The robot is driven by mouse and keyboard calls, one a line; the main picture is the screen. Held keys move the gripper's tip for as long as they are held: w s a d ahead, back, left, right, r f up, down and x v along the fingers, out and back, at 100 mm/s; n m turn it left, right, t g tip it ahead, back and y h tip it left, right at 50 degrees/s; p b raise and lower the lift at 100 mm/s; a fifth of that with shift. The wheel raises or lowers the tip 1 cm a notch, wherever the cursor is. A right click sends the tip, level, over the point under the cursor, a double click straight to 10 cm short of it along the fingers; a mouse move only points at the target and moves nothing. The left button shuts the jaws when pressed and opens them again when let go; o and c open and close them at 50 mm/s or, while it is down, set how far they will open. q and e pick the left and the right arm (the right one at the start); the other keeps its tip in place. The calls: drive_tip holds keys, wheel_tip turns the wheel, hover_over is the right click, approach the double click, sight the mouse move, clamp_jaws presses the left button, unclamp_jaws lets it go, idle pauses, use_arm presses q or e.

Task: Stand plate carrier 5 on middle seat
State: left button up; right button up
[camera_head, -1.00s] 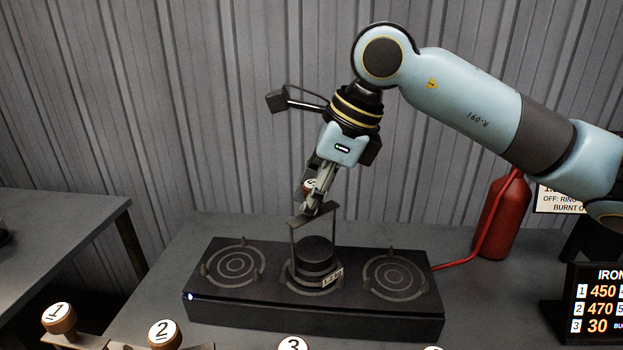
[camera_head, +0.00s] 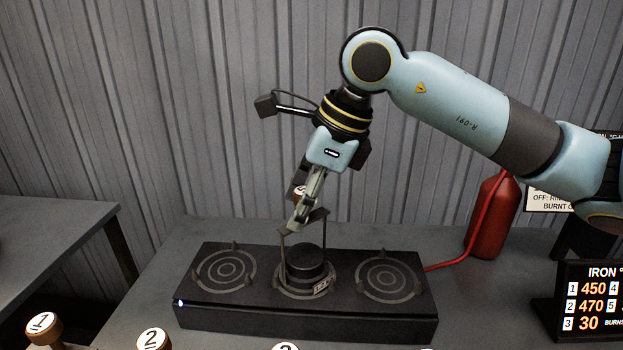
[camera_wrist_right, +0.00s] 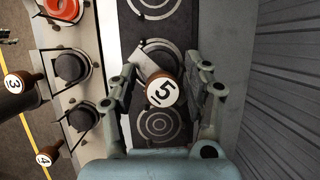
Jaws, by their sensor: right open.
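Plate carrier 5 (camera_head: 307,262) is a thin dark frame around a stack of black plates, with a round knob on top. It stands upright on the middle seat (camera_head: 283,287) of the black three-ring burner (camera_head: 300,322). Its white-faced knob 5 (camera_wrist_right: 165,92) shows clearly in the right wrist view. My right gripper (camera_head: 300,212) is over the carrier's top. In the right wrist view its fingers (camera_wrist_right: 172,84) are spread on both sides of the knob, with gaps. In the head view the fingers partly hide the knob. My left gripper is not in view.
The left ring (camera_head: 224,270) and right ring (camera_head: 387,279) are empty. Knobs 1 (camera_head: 42,323) and 2 (camera_head: 153,340) rise at the front edge. A red cylinder (camera_head: 490,220) with a hose and a temperature board (camera_head: 595,300) stand at the right.

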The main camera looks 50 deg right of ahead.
drive_tip(key=shift+s+d+r, duration=0.15)
drive_tip(key=shift+d+r, duration=0.05)
drive_tip(key=shift+r, duration=0.25)
drive_tip(key=p+v, duration=0.9)
drive_tip(key=v, duration=0.1)
drive_tip(key=shift+r+p, duration=0.3)
drive_tip(key=shift+r, duration=0.1)
drive_tip(key=shift+s, duration=0.15)
